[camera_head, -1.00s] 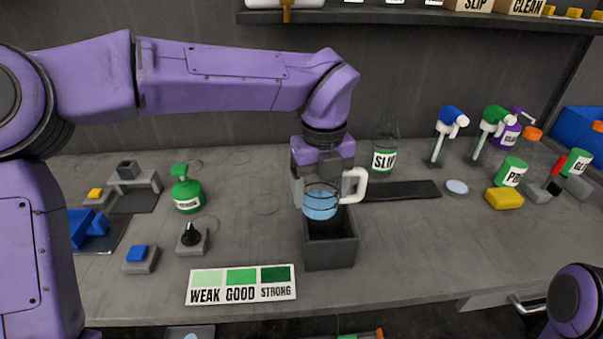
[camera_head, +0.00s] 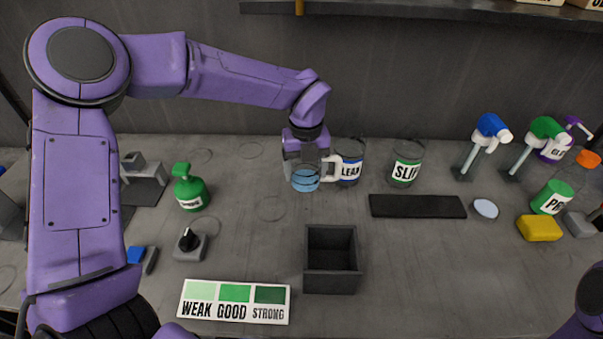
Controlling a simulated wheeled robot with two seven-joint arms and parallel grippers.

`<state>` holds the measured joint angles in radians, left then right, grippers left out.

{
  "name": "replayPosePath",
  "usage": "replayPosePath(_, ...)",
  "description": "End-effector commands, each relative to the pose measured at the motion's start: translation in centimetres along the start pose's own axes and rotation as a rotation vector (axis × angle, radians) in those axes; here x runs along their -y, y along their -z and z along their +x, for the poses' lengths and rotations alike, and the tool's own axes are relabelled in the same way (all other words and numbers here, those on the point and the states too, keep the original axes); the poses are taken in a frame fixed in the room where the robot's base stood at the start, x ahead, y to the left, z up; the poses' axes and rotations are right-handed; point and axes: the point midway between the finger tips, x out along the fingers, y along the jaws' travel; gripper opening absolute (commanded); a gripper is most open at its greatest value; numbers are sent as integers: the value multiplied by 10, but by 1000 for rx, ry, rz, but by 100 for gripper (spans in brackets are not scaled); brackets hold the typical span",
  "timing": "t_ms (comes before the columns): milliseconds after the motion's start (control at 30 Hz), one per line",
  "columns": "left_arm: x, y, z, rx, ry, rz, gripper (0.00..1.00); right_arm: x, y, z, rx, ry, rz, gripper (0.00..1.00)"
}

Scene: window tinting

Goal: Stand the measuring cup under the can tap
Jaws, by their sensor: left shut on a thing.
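The measuring cup (camera_head: 306,181) is clear, with blue liquid in it and a white handle (camera_head: 331,169) at its right. My left gripper (camera_head: 304,158) is shut on it, and the cup looks upright. It is at the back of the bench, beside a clear labelled jar (camera_head: 348,168). Whether its base touches the bench, I cannot tell. An orange-yellow tap (camera_head: 299,6) shows at the top edge on the shelf front; its can is out of the frame. My right gripper is not in view; only part of that arm shows at the lower right.
An empty dark open box (camera_head: 331,281) stands in front of the cup. A second jar (camera_head: 406,166) and a black strip (camera_head: 417,206) lie to the right. The WEAK GOOD STRONG card (camera_head: 234,312) is at the front.

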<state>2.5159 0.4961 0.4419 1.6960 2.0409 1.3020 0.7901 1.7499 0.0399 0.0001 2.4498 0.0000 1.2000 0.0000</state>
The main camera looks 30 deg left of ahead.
Motion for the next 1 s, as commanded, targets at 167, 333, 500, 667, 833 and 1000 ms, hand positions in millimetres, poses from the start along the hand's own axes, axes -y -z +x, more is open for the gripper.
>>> replayPosePath(167,-8,-13,17,-2,0,-1,45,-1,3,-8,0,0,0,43)
replayPosePath(333,-8,-14,44,-1,0,1,45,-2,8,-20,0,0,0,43)
replayPosePath(500,-8,-14,50,1,3,0,45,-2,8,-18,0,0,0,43)
replayPosePath(667,-8,-14,52,0,3,0,45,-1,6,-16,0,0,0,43)
replayPosePath(833,-8,-14,53,0,3,0,100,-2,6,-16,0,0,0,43)
replayPosePath(1000,-8,-14,52,0,2,0,100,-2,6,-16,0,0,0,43)
